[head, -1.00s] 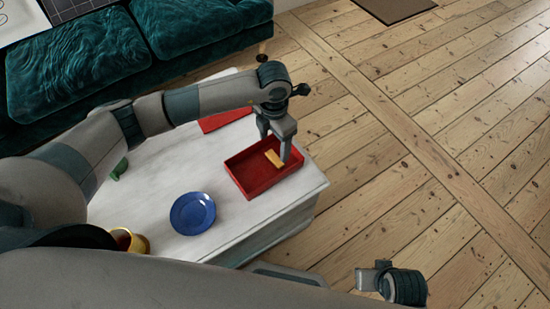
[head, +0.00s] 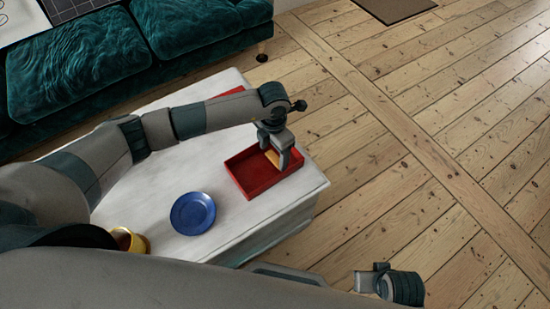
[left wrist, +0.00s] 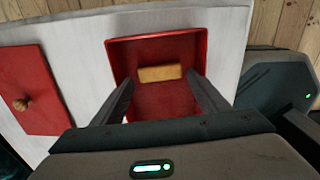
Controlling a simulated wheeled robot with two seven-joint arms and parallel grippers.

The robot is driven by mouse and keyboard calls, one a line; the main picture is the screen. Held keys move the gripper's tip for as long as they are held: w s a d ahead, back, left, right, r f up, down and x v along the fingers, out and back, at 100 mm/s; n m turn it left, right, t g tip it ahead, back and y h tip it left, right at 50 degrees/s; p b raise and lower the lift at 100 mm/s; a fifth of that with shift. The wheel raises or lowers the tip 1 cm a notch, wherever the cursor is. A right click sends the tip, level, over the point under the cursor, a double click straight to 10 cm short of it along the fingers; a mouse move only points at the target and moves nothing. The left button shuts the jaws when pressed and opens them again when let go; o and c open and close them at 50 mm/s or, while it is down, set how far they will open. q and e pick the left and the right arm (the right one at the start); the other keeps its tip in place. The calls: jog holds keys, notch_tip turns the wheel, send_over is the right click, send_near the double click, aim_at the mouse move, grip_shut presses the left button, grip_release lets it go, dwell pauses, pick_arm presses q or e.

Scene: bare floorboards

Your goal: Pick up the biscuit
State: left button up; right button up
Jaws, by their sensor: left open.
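The biscuit (head: 272,158) is a small golden-tan bar in a red tray (head: 247,181) on the white table. My left gripper (head: 279,164) is over the tray with its fingers pointing down, and it partly hides the biscuit in the head view. My right gripper (head: 371,278) is low at the right, over the floor.
A blue plate (head: 193,213) and a yellow cup (head: 130,241) stand on the white table (head: 150,205). A red board with a knob (left wrist: 40,90) lies beside the tray. A teal sofa (head: 80,60) is behind the table.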

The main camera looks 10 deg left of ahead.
pick_arm(q)
jog(key=shift+f, duration=0.85)
jog(key=c, duration=0.8)
jog(key=shift+r, duration=0.1)
